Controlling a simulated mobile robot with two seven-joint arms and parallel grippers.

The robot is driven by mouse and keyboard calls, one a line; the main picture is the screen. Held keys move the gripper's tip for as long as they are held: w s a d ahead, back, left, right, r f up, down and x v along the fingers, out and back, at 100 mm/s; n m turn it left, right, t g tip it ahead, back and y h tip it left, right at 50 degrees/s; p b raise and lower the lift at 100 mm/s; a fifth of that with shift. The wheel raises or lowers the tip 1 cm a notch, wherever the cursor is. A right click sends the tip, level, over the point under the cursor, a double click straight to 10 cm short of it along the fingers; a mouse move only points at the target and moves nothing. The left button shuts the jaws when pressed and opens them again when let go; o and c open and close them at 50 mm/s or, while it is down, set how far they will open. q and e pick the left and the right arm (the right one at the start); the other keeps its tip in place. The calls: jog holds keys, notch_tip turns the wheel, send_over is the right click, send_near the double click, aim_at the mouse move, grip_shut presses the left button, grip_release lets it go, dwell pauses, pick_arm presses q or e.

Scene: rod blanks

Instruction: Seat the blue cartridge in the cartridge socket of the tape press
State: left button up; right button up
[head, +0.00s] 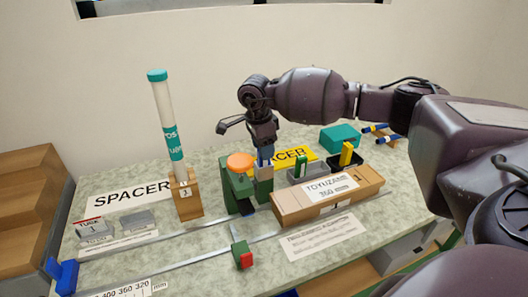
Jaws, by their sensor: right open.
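The tape press appears to be the green stand with an orange disc (240,161) on top, right of the tube in the middle of the bench. My right gripper (265,156) points down just right of the disc, with its jaws open. A small blue piece (267,152), which may be the blue cartridge, shows at the fingertips above a pale block on the green part. I cannot tell whether it touches the fingers or sits in a socket. The socket itself is hidden by the gripper. My left gripper is out of view.
A tall white tube with teal cap (163,110) stands in a wooden block (186,194) at left. A long cardboard box (327,194) lies right of the press. A metal rail crosses the front.

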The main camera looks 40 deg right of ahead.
notch_tip(320, 180, up, 10)
jog(key=a, duration=0.1)
jog(key=shift+w+a+f, duration=0.1)
dwell(0.7)
